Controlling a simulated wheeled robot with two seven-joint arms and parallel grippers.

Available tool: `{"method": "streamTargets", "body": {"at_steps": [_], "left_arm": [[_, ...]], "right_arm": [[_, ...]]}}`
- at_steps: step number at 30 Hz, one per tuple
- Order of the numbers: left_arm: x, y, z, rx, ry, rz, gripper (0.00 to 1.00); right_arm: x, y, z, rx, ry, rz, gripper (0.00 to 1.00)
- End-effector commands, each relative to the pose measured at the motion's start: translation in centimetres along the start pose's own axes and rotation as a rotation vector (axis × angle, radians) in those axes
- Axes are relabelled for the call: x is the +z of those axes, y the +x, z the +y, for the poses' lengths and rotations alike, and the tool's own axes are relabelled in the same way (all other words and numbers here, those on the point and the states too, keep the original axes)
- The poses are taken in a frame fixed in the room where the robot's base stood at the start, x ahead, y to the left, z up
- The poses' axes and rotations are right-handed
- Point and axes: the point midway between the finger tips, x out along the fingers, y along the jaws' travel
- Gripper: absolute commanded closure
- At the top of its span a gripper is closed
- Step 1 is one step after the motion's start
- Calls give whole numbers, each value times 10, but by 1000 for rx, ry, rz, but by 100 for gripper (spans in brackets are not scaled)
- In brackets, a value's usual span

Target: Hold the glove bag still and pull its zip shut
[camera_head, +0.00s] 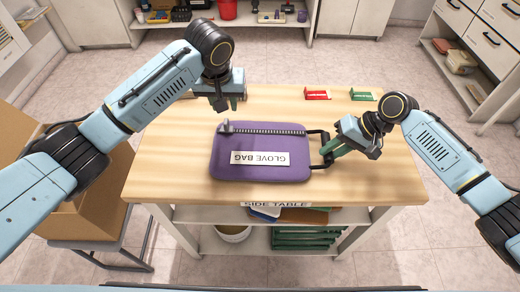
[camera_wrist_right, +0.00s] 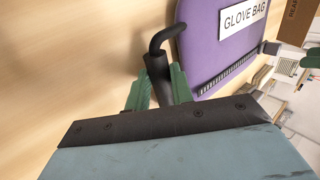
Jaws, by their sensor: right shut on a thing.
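My right gripper (camera_head: 330,146) is shut on the black handle at the bag's right side. In the right wrist view, the green fingers (camera_wrist_right: 160,88) sit either side of the handle (camera_wrist_right: 157,62). My left gripper (camera_head: 224,106) points down just beyond the slider, apart from it; its finger gap is unclear.
The side table (camera_head: 170,185) has clear wood around the bag. A red item (camera_head: 317,95) and a green item (camera_head: 362,96) lie at its far right. A cardboard box (camera_head: 85,205) stands left of the table. Cabinets line the back and right.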

Motion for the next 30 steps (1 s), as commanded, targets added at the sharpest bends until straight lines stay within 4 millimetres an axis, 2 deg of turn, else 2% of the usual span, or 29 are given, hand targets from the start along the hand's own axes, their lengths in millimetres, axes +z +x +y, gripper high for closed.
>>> {"method": "streamTargets", "body": {"at_steps": [5,6,12,23,30], "left_arm": [[0,0,0,0,0,0,67],[0,0,0,0,0,0,67],[0,0,0,1,0,1,67],[0,0,0,0,0,1,67],[0,0,0,0,0,1,67]], "right_arm": [[0,0,-1,-1,-1,0,100],[0,0,-1,-1,-1,0,76],[0,0,-1,-1,-1,0,52],[0,-5,0,-1,0,1,52],[-1,-40,0,0,-1,3,52]]}}
